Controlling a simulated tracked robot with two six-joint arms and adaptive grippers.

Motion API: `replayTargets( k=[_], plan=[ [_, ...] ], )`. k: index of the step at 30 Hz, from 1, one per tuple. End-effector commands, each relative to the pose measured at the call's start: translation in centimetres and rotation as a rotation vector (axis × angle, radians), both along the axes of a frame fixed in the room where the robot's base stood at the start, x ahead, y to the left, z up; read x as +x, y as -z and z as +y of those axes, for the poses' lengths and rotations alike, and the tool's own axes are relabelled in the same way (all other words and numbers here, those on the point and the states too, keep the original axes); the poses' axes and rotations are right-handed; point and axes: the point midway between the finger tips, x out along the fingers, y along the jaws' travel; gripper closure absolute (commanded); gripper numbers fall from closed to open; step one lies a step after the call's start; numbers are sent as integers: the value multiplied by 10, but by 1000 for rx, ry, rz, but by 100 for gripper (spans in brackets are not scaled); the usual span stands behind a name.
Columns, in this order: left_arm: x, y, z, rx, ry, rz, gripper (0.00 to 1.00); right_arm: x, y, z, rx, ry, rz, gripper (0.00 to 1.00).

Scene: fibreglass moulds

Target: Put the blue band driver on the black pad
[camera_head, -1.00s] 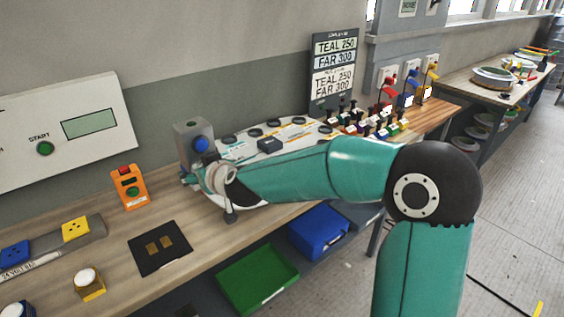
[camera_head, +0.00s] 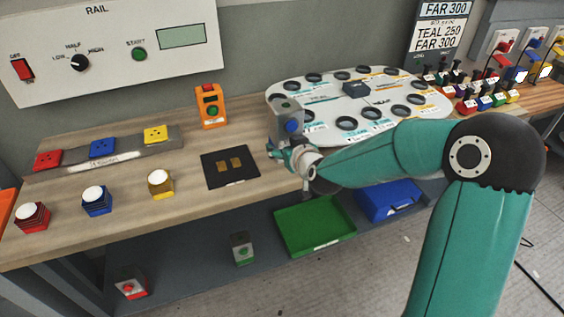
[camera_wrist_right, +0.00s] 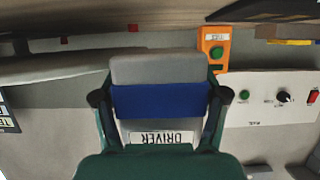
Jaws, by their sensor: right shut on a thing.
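The blue band driver (camera_head: 287,108) is a grey block with a blue round part on its face in the head view. My right gripper (camera_head: 281,146) is shut on it and holds it upright in the air, right of the black pad. In the right wrist view the driver (camera_wrist_right: 158,70) shows a grey end, a wide blue band and an upside-down DRIVER label, between the two fingers of my right gripper (camera_wrist_right: 160,97). The black pad (camera_head: 216,178) lies flat on the wooden bench with two brass contacts and nothing on it. My left gripper is out of view.
An orange button box (camera_head: 209,104) stands behind the pad. A white plate with dark round holes (camera_head: 345,124) lies to the right. Yellow (camera_head: 161,185), blue (camera_head: 97,201) and red (camera_head: 32,217) white-topped pieces stand at left. A green tray (camera_head: 314,228) is below the bench.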

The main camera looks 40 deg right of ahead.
Motion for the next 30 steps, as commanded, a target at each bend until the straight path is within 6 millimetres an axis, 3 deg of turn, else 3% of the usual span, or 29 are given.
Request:
replayTargets(
  k=[9, 20, 21, 25, 30],
  plan=[
    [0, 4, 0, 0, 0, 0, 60, 0, 39, 0, 0, -1, 2, 78],
    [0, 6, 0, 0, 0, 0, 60, 0, 43, 0, 0, 0, -2, 78],
    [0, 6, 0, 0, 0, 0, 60, 0, 44, 0, 1, -1, 1, 24],
    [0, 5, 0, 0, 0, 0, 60, 0, 43, 0, 1, -1, 1, 3],
    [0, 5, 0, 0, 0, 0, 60, 0, 43, 1, 1, -2, 2, 3]
  ],
)
